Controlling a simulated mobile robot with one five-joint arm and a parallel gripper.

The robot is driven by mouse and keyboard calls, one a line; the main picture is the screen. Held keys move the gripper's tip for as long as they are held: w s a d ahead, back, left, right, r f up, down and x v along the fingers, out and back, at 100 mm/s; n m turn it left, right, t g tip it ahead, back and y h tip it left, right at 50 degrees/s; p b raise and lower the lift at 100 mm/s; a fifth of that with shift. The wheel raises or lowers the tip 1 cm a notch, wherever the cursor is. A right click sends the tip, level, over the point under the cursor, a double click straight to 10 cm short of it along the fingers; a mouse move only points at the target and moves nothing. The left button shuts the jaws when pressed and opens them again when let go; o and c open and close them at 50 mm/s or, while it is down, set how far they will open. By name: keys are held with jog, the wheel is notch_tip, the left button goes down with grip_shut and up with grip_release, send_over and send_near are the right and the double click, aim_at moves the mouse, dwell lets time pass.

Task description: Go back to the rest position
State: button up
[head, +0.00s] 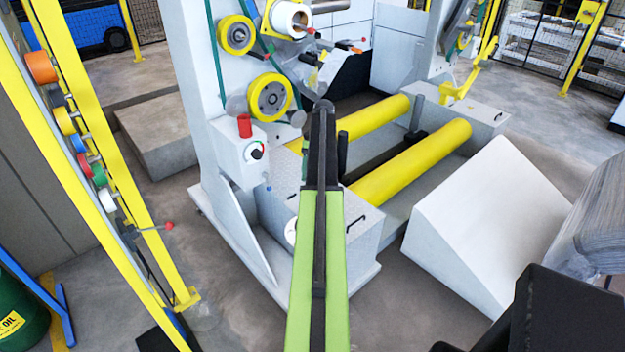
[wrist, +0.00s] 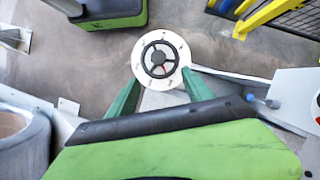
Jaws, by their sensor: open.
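My green and black arm rises from the bottom centre of the head view, stretched toward the wrapping machine (head: 195,110). My gripper (wrist: 161,76) shows in the wrist view as two dark green fingers, spread apart. A white round plate with a dark spoked wheel (wrist: 160,59) appears between and beyond the fingertips. I cannot tell its distance, and I see nothing gripped. In the head view my gripper is mostly hidden behind the arm's end. No marked rest position shows.
Two yellow rollers (head: 415,160) lie right of my arm, with a white sloped block (head: 487,225) nearer. A yellow-framed rack with coloured rolls (head: 40,67) stands at left. A wrapped coil (head: 595,225) is at the right edge. Grey floor (head: 240,325) is bare at lower left centre.

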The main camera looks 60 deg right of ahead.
dwell(0.4)
jog(key=w+a+n, duration=0.2)
jog(key=w+a, duration=0.7)
jog(key=w, duration=0.3)
jog(key=w+a+n+g, duration=0.1)
jog(key=w+a, duration=0.2)
jog(key=a, duration=0.4)
jog(key=w+a+n+h, duration=0.1)
jog(key=w+a+n, duration=0.15)
jog(key=a, duration=0.35)
jog(key=w+a+g, duration=0.1)
jog(key=w+a, duration=0.3)
jog(key=a, duration=0.3)
jog(key=w+a+n+h, duration=0.1)
jog(key=w+a+n, duration=0.15)
jog(key=a, duration=1.15)
jog(key=s+a+n+t+h, duration=0.1)
jog(key=s+a+n, duration=0.2)
jog(key=a, duration=0.8)
jog(key=s+a+f+n+t+h, duration=0.1)
jog(key=s+a+n, duration=0.3)
jog(key=s+a, duration=0.4)
jog(key=a, duration=0.4)
jog(key=shift+f, duration=0.3)
jog(key=shift+w+n+t, duration=0.4)
jog(key=shift+w+n, duration=0.1)
jog(key=shift+w, duration=0.05)
